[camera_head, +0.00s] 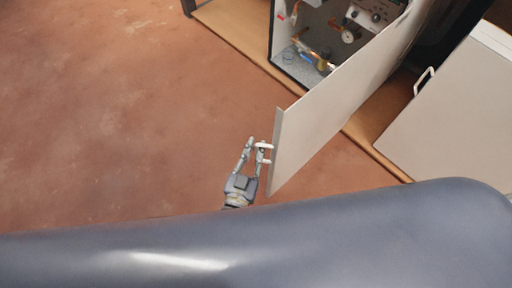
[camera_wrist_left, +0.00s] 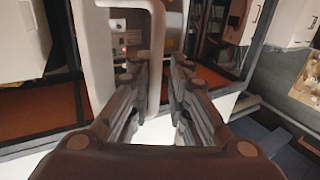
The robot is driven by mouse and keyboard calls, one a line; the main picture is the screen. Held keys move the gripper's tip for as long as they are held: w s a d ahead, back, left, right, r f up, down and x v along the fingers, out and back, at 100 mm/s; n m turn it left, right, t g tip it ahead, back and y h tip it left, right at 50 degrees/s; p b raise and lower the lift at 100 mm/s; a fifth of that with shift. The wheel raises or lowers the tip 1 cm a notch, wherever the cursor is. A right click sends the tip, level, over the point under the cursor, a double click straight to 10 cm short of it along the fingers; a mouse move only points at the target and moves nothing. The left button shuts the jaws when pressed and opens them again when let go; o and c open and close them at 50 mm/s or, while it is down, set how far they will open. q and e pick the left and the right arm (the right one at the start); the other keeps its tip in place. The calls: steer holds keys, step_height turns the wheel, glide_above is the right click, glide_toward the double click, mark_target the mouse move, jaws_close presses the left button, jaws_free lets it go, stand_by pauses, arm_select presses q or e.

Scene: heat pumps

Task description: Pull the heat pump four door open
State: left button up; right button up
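The heat pump door (camera_head: 335,105) is a pale flat panel. It stands swung well out from its cabinet, and the inside (camera_head: 325,40) with gauges and pipes shows. My left gripper (camera_head: 257,143) is beside the door's outer edge, at its small white handle (camera_head: 265,161). In the left wrist view, the light grey handle bar (camera_wrist_left: 156,55) runs between the two fingers of my left gripper (camera_wrist_left: 160,65). The fingers are apart, with a gap showing beside the bar; firm contact is not clear. My right gripper is not in view.
A second pale panel with a handle (camera_head: 424,81) is at the right. A brown base strip (camera_head: 235,38) runs under the units. The reddish floor (camera_head: 110,110) at the left is clear. A large dark grey part, probably my own body, fills the bottom of the head view.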

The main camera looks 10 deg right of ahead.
arm_select(q)
steer(key=v, duration=1.1)
steer(key=shift+s+a, duration=0.2)
steer(key=shift+s, duration=0.1)
